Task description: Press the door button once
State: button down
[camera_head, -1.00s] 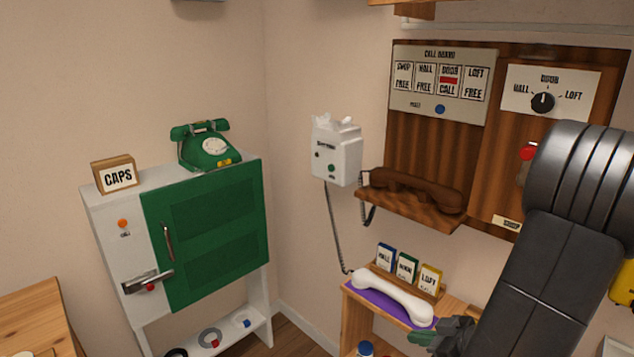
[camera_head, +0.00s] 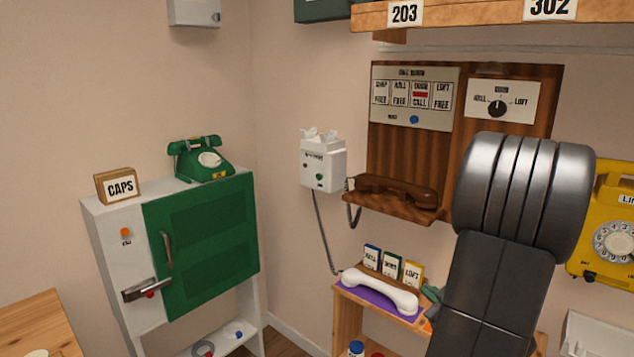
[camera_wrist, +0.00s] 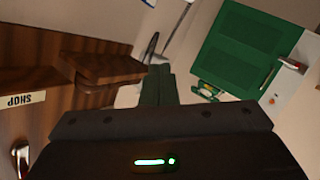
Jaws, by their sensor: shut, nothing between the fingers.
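A white wall box (camera_head: 323,164) carries small writing that I cannot read clearly, with a green button (camera_head: 319,177) and a smaller dark button on its front. I cannot tell for sure whether either is the door button. The call board (camera_head: 413,97) has a red bar in its door window and a blue button (camera_head: 414,119) below. My gripper (camera_head: 431,297) is mostly hidden behind my arm, beside the white handset. In the wrist view, my gripper (camera_wrist: 158,80) is shut and empty, apart from the wooden shelf and green door.
A brown handset (camera_head: 396,190) lies on the wooden shelf under the call board. A white handset (camera_head: 380,292) lies on purple cloth, with cards behind it. The green-doored cabinet (camera_head: 207,243) stands left. A yellow phone (camera_head: 608,235) hangs right.

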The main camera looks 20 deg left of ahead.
jog(key=w+d+r+m+t+h+b, duration=0.1)
jog(key=d+r+m+t+h+b, duration=0.3)
jog(key=d+r+m+h, duration=0.6)
jog(key=shift+w+d+r+m+t+h, duration=0.3)
jog(key=shift+m+t+h, duration=1.2)
jog(key=shift+h, duration=3)
jog(key=shift+w+a+f, duration=0.1)
jog(key=shift+a+f, duration=0.05)
